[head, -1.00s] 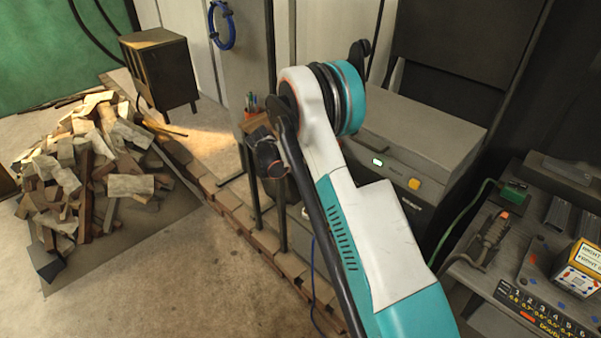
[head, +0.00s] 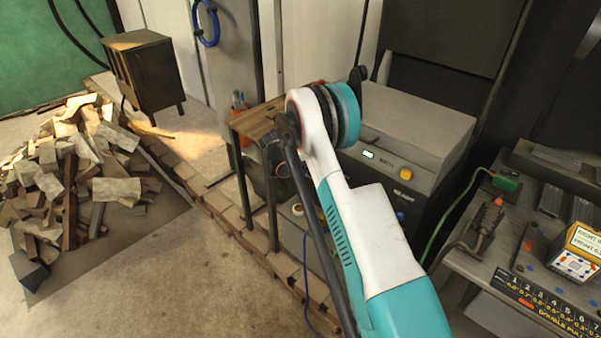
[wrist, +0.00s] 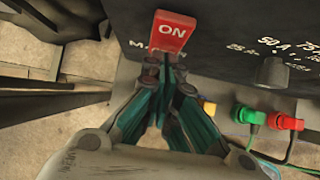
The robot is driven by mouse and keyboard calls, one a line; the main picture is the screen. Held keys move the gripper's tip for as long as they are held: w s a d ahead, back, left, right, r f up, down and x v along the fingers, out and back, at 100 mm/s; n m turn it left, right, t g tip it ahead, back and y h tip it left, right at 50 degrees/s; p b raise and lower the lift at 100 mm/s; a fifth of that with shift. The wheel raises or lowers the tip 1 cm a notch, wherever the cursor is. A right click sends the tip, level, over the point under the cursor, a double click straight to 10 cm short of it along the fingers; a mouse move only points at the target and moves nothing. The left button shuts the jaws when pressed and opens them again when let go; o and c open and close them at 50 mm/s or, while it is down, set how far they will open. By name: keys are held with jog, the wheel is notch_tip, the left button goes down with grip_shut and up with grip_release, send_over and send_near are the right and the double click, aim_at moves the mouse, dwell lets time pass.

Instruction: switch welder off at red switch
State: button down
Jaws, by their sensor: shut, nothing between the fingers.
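The red switch (wrist: 172,30) is a rocker marked ON in the wrist view. It sits on the dark front panel of the welder (wrist: 222,45), which has white ampere markings and a grey knob (wrist: 272,72). My gripper (wrist: 166,65) is shut and empty, its tips just below the switch's lower edge in the picture. I cannot tell whether they touch it. In the head view, my arm covers much of the middle, and the switch cannot be made out there.
A green plug (wrist: 243,115) and a red plug (wrist: 284,122) with cables are right of my gripper. In the head view, a wooden-topped stand (head: 258,118), a grey machine (head: 415,125) and a cluttered bench (head: 475,268) are close by. Open floor lies left, beside a wood pile (head: 75,170).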

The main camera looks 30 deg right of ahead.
jog(key=shift+w+d+f+h+b, duration=0.15)
jog(key=shift+d+f+h+b, duration=0.2)
jog(key=shift+h+b, duration=0.3)
jog(key=shift+r, duration=0.2)
jog(key=shift+r, duration=0.7)
